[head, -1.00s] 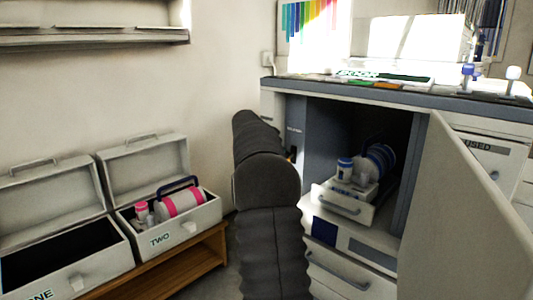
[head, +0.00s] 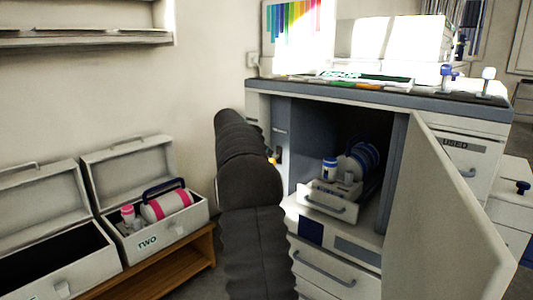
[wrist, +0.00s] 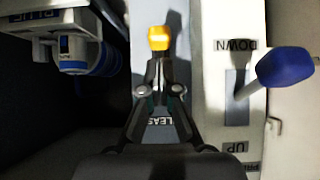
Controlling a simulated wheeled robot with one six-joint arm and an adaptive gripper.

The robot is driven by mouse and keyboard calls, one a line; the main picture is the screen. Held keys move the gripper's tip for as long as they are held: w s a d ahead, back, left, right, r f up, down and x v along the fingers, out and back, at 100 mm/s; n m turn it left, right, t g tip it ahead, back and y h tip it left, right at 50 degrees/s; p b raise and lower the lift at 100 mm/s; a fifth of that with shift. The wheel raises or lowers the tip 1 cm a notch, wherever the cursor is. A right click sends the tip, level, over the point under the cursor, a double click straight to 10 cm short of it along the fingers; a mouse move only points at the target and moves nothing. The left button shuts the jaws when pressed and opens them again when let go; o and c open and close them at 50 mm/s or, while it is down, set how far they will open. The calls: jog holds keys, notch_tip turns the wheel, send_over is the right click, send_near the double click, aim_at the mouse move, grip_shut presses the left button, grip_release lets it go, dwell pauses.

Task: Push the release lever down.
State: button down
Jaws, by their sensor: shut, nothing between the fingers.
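The release lever shows its yellow knob (wrist: 158,38) in the wrist view, on a pale strip with a partly covered label reading "LEAS". My gripper (wrist: 158,64) is shut and empty, its fingertips just below the yellow knob in the picture; whether they touch it I cannot tell. In the head view a small yellow spot (head: 271,160) shows beside my dark arm, which hides the gripper. A second lever with a blue knob (wrist: 285,67) stands to the right in a slot, with upside-down DOWN above and UP below.
An open cabinet (head: 400,170) holds a pulled-out tray (head: 325,203) with a blue-banded canister (head: 360,157). The tray edge and a blue-white part (wrist: 85,55) are left of my gripper in the wrist view. The open cabinet door (head: 450,200) stands at right. Open case TWO (head: 170,235) is at left.

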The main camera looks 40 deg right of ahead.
jog(key=s+a+r, duration=0.1)
jog(key=a+r, duration=0.2)
jog(key=a, duration=0.8)
jog(key=shift+a, duration=0.1)
dwell(0.6)
